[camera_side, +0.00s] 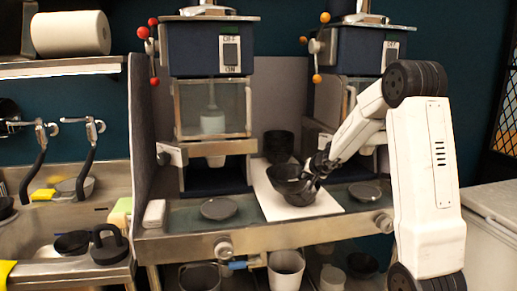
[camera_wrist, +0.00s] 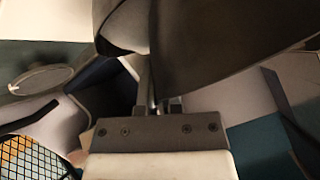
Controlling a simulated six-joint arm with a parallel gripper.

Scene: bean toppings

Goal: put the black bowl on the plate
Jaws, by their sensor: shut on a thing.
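A black bowl (camera_side: 290,180) is held by its right side in my gripper (camera_side: 316,172), over the white board in the side view. In the wrist view the bowl (camera_wrist: 225,45) fills the top, and my gripper (camera_wrist: 150,100) is shut on its wall. Whether the bowl touches the board is unclear. A dark round plate (camera_side: 219,208) lies on the counter to the left of the bowl. Another dark round plate (camera_side: 365,192) lies to the right. A grey round disc (camera_wrist: 40,79), likely a plate, shows at the left of the wrist view.
More black bowls (camera_side: 278,140) stand stacked behind the held bowl. The white board (camera_side: 325,205) lies between the two plates. Two dispensing machines (camera_side: 212,50) stand behind the counter. A white block (camera_side: 154,213) sits left of the left plate, and a sink (camera_side: 35,235) is farther left.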

